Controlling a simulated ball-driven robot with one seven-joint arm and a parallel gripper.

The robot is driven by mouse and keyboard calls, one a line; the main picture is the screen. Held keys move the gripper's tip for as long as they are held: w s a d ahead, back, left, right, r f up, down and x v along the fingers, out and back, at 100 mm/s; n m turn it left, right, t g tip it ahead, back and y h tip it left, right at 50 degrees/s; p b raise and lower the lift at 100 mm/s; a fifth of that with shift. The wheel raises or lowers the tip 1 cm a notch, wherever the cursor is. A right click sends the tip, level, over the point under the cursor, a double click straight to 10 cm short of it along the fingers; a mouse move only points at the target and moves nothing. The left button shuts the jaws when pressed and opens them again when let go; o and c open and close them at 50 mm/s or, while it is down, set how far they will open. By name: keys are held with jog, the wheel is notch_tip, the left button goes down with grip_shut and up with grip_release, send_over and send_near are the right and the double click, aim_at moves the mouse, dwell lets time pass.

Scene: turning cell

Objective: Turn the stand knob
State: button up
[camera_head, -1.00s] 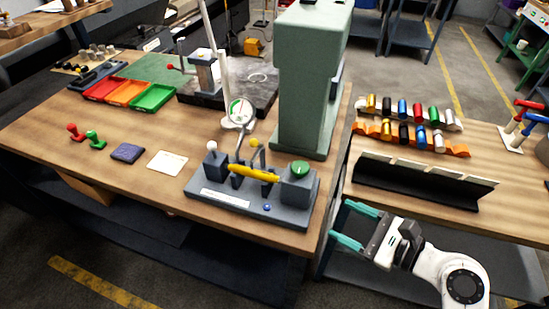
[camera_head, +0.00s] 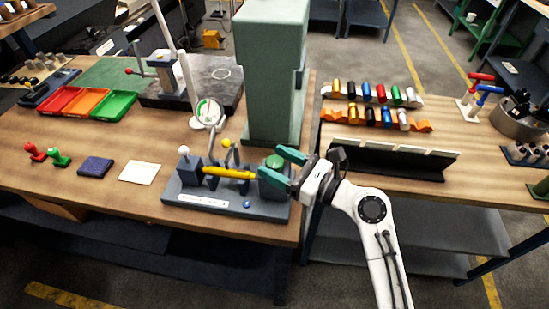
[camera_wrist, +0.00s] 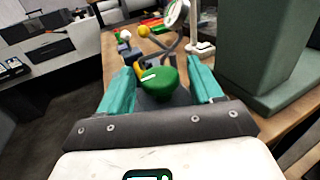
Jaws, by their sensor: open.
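The stand (camera_head: 180,198) is a grey fixture on the wooden bench, with a yellow bar (camera_head: 228,173) across it and a dial gauge (camera_head: 208,113) above. Its green knob (camera_head: 274,162) sits on the right-hand block. In the wrist view the green knob (camera_wrist: 160,81) lies between my two teal fingers, with a white mark on top. My gripper (camera_head: 281,168) is open at the right end of the stand, one finger on each side of the knob. I cannot tell whether the fingers touch it.
A tall green column (camera_head: 268,75) stands close behind the knob. Small coloured parts sit in racks (camera_head: 375,118) behind a black angled holder (camera_head: 390,158) on the right bench. A white card (camera_head: 139,172) lies left of the stand.

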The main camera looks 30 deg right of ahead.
jog(key=shift+w+a, duration=0.3)
jog(key=shift+w, duration=0.15)
jog(key=c, duration=1)
jog(key=shift+o, duration=0.2)
